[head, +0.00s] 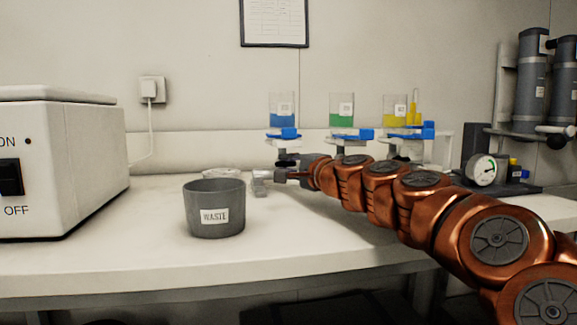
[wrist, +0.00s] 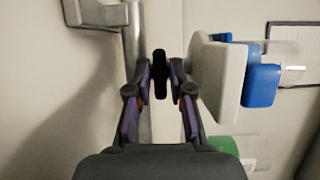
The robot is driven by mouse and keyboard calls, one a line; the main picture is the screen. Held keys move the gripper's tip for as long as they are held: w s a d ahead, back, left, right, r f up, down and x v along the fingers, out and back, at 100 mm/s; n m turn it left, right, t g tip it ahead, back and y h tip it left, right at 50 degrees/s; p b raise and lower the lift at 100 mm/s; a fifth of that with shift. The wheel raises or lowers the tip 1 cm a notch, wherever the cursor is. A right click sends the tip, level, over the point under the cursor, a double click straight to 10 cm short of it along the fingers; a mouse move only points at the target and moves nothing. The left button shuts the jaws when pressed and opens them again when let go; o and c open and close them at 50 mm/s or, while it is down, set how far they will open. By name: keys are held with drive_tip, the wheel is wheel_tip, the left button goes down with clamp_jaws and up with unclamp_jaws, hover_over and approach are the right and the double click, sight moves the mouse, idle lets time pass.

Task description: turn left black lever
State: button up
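Three clear containers stand in a row in the head view: blue liquid (head: 282,117), green liquid (head: 342,119) and yellow liquid (head: 394,119). Each has a blue block beneath it. The left black lever appears as a small dark upright piece between my fingertips in the wrist view (wrist: 160,74). My gripper (head: 281,174) is under the blue-liquid container in the head view. In the wrist view my gripper (wrist: 160,88) is open around the lever, with a gap visible on each side. Whether the fingers touch it cannot be told. My arm partly hides the dispensers' lower parts.
A grey waste bin (head: 214,210) stands on the white table (head: 120,260), left of my gripper. Clear dishes (head: 222,174) lie behind it. A white machine (head: 60,160) is at far left, a pressure gauge (head: 484,170) at right. A grey post (wrist: 136,45) is close to my fingers.

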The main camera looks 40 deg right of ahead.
clamp_jaws()
drive_tip(key=shift+r, duration=0.1)
drive_tip(key=n+g+p, duration=0.1)
drive_tip(key=n+p, duration=0.1)
drive_tip(key=p, duration=0.1)
drive_tip(key=shift+r, duration=0.2)
drive_tip(key=n+g+p, duration=0.1)
drive_tip(key=n, duration=0.1)
drive_tip(key=n+g+h+p, duration=0.1)
drive_tip(key=n+p, duration=0.1)
drive_tip(key=shift+n+h, duration=0.3)
drive_tip(key=n+g+h+p, duration=0.1)
drive_tip(key=n+p, duration=0.1)
drive_tip(key=n, duration=0.1)
drive_tip(key=shift+r+h, duration=0.1)
drive_tip(key=shift+h, duration=0.2)
drive_tip(key=n+g+h+p, duration=0.1)
drive_tip(key=n+p, duration=0.1)
drive_tip(key=n, duration=0.1)
drive_tip(key=shift+a+n+h, duration=0.15)
drive_tip(key=shift+n+h, duration=0.15)
drive_tip(key=shift+h, duration=0.1)
drive_tip(key=shift+w, duration=0.1)
drive_tip(key=o, duration=0.6)
unclamp_jaws()
